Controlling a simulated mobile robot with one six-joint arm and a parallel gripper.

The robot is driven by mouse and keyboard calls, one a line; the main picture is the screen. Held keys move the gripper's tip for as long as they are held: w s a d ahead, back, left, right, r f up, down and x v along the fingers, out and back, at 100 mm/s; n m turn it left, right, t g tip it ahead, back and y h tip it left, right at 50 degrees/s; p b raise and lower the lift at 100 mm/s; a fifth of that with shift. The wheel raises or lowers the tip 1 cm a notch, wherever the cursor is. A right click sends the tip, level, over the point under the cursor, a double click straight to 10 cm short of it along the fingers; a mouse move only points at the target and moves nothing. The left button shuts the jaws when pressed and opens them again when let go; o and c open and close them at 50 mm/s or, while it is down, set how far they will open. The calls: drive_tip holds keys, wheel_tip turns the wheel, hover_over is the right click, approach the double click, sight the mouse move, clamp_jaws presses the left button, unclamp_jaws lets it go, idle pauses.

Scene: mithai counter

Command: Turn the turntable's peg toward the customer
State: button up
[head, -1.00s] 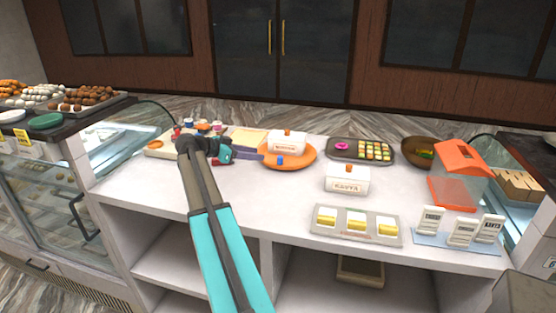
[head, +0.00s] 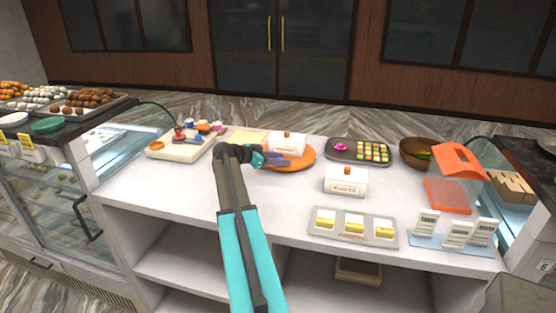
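The turntable (head: 307,162) is an orange round disc on the white counter, back of centre. A white box (head: 287,145) with an orange knob on its lid sits on it. My gripper (head: 281,161) is at the left front edge of the turntable, its purple fingers pointing right over the disc. The blue peg does not show now; it seems to be behind or between my fingers. I cannot tell whether the fingers touch it, or whether they are open or shut.
A dark tray of sweets (head: 346,159) stands right of the turntable, and a second lidded white box (head: 345,182) in front. A pale tray with small pots (head: 172,151) is at left. A three-part tray (head: 352,238) lies near the front edge. The front left counter is clear.

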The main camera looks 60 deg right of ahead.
drive_tip(key=shift+s+d+f, duration=0.15)
drive_tip(key=shift+d, duration=0.1)
